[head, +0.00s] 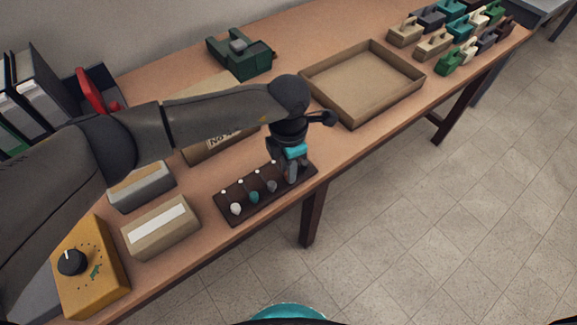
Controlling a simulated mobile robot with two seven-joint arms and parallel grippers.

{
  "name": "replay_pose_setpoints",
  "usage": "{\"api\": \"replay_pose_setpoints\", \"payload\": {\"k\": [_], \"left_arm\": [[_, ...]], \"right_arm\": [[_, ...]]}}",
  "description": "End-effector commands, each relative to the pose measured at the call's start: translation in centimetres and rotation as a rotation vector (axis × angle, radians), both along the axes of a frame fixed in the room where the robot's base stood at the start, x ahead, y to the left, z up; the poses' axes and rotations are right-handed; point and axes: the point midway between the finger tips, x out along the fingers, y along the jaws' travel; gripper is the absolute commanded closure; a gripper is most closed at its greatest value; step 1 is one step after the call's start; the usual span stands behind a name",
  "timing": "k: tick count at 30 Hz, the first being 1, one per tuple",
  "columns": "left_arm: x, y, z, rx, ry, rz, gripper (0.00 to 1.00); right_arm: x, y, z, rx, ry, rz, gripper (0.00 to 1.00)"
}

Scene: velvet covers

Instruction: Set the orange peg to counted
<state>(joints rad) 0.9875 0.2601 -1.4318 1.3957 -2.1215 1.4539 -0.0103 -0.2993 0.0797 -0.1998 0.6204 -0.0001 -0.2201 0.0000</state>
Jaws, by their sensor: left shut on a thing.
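A dark brown peg board (232,217) lies along the front edge of the wooden table. A white peg (236,208), a teal peg (254,197) and a grey peg (271,186) stand in a row on it, with small white dots behind them. My left gripper (291,177) points down at the right end of this row and is shut on a peg there. The fingers hide that peg, and no orange shows. My right gripper is not in view.
An empty cardboard tray (353,107) lies to the right. A green device (240,54) is at the back. Several small handled blocks (433,44) stand far right.

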Motion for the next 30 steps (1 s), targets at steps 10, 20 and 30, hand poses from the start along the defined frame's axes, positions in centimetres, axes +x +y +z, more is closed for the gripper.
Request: {"api": "replay_pose_setpoints", "payload": {"k": [10,20,30], "left_arm": [[0.0,0.0,0.0,-0.001,0.0,0.0,1.0],[0.1,0.0,0.0,0.0,-0.001,0.0,1.0],[3.2,2.2,-0.2,0.002,-0.004,0.003,1.0]], "right_arm": [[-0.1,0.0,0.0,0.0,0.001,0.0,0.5],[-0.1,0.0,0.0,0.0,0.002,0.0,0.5],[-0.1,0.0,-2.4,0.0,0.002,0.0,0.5]]}}
